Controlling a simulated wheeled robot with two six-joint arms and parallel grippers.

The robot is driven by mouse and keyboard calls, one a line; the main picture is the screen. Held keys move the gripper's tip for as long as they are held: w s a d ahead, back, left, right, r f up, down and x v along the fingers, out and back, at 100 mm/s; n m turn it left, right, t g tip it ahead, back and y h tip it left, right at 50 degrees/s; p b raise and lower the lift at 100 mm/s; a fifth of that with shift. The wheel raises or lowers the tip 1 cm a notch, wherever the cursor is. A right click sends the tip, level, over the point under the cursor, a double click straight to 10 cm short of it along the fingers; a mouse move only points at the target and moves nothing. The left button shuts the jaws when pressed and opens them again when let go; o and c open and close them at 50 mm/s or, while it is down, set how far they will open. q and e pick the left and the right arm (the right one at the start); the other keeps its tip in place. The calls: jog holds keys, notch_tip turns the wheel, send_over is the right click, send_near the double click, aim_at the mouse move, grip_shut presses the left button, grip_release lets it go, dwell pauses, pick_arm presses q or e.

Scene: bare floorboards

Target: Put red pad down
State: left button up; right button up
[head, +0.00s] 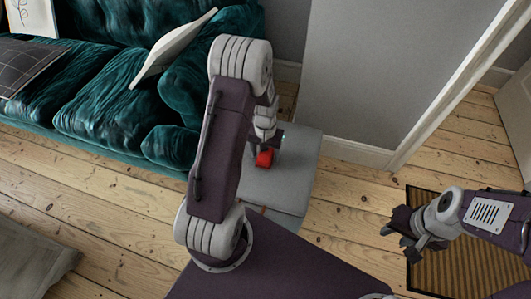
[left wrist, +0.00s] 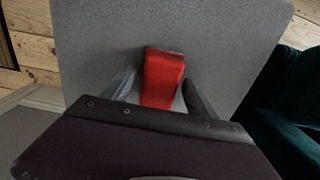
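The red pad (head: 264,158) is a small red block at the grey top of a low stand (head: 285,190) beside the sofa. In the left wrist view the red pad (left wrist: 163,75) lies against the grey surface (left wrist: 230,45), between the fingers of my left gripper (left wrist: 160,85). A narrow grey gap shows between the left finger and the pad; the right finger is close to or touching it. My left gripper (head: 268,142) points down at the pad, partly hidden by its own arm. My right gripper (head: 409,237) is open and empty over the floor at right.
A teal velvet sofa (head: 105,95) with cushions stands to the left of the grey stand. A wall (head: 370,70) with a white skirting is behind it. A brown striped mat (head: 455,265) lies below my right gripper. Bare floorboards (head: 90,185) are open in front of the sofa.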

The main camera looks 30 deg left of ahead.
aim_at(265, 153)
pick_arm(q)
notch_tip(265, 153, up, 12)
jog(key=p, duration=0.7)
jog(key=s+d+r+m+t, duration=0.1)
jog(key=s+d+r+m, duration=0.1)
jog(key=s+d+r, duration=0.4)
jog(key=s+d, duration=0.2)
jog(key=s, duration=0.3)
jog(key=shift+d+r, duration=0.2)
jog(key=shift+d, duration=0.2)
notch_tip(265, 153, up, 34)
jog(key=p, duration=3.4)
